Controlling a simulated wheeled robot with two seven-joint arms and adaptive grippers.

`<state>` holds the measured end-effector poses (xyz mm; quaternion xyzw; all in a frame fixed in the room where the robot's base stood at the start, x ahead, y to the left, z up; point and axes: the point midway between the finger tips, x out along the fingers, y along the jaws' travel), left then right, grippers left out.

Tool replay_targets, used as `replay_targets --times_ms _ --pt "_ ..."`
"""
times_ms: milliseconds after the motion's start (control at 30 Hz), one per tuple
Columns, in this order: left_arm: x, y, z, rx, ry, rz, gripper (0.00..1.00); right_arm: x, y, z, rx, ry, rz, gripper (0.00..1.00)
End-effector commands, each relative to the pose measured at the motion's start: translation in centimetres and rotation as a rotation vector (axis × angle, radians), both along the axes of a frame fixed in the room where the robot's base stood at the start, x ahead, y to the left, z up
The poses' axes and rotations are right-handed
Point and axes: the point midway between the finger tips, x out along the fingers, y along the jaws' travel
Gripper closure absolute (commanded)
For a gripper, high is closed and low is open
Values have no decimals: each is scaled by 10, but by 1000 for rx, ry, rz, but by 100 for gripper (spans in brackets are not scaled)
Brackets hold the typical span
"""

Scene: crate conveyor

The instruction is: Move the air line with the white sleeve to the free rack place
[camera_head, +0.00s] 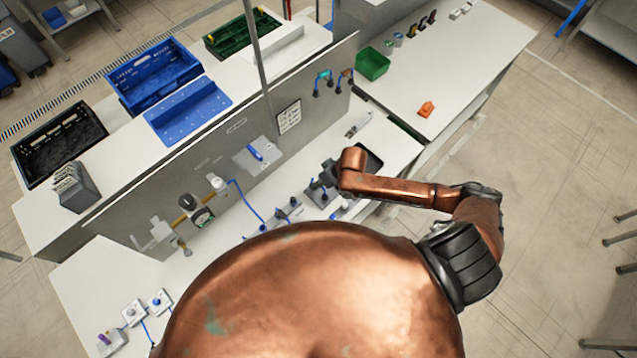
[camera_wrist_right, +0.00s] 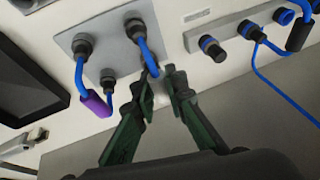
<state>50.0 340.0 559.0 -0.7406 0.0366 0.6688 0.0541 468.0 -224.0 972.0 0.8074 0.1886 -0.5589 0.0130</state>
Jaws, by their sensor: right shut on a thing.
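In the right wrist view a grey plate (camera_wrist_right: 105,45) has several dark ports. A blue air line (camera_wrist_right: 148,55) runs from one of its ports down to the tips of my right gripper (camera_wrist_right: 159,78). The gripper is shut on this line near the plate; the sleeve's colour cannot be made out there. A second blue air line with a purple sleeve (camera_wrist_right: 97,103) hangs from a neighbouring port. In the head view my right gripper (camera_head: 322,183) is dark and small over the bench, partly hidden by my arm. My left gripper is out of view.
A dark tray (camera_wrist_right: 30,80) is at left. In the head view, a regulator (camera_head: 202,217) and upright panel (camera_head: 225,150) stand behind the bench.

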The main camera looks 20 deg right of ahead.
Motion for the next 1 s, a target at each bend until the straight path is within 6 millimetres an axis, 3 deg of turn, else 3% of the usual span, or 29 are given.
replay_targets --times_ms 867,900,1000 --pt "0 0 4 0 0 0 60 0 0 -8 0 0 0 100" --pt "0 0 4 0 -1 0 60 0 0 -8 0 0 0 87" --pt "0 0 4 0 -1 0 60 0 0 -8 0 0 0 80"
